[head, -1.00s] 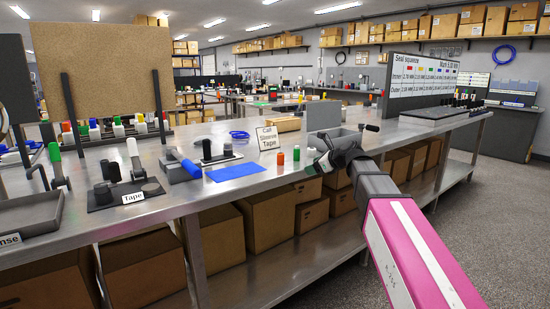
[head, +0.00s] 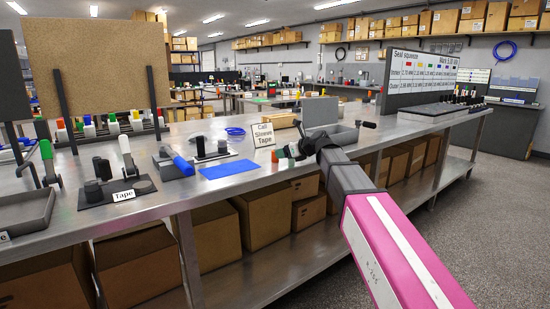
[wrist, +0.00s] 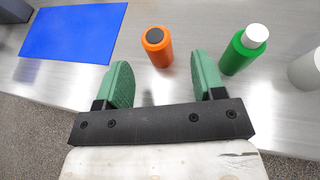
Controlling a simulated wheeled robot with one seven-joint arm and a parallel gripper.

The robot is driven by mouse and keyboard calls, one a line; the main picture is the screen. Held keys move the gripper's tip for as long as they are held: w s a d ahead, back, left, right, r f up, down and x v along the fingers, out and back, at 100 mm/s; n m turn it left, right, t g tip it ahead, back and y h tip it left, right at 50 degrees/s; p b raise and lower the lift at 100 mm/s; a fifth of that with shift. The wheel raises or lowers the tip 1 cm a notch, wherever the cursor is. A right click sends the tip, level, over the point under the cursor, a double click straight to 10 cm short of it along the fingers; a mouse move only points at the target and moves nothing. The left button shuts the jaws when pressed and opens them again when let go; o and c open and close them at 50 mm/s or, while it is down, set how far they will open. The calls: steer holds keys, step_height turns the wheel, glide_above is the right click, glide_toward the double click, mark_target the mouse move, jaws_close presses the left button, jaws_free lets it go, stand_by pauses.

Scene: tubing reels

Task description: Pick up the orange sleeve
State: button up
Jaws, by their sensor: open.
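The orange sleeve (wrist: 157,50), a small cylinder with a dark top, stands on the metal bench in the wrist view. It lies just ahead of my gripper (wrist: 161,75), roughly in line with the gap between the green fingers. The fingers are spread apart with nothing between them. In the head view the orange sleeve (head: 274,157) shows small at the bench's front edge, beside my gripper (head: 290,156). Contact between them cannot be made out there.
A green cylinder with a white top (wrist: 240,52) stands close to the right finger, with a white one (wrist: 306,68) farther right. A blue mat (wrist: 75,32) lies to the left. The sign (head: 263,135) stands behind the sleeve. The bench's front edge is near.

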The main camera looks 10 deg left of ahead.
steer(key=x, duration=0.3)
steer(key=shift+a+f, duration=0.15)
steer(key=shift+a, duration=0.1)
steer(key=c, duration=1)
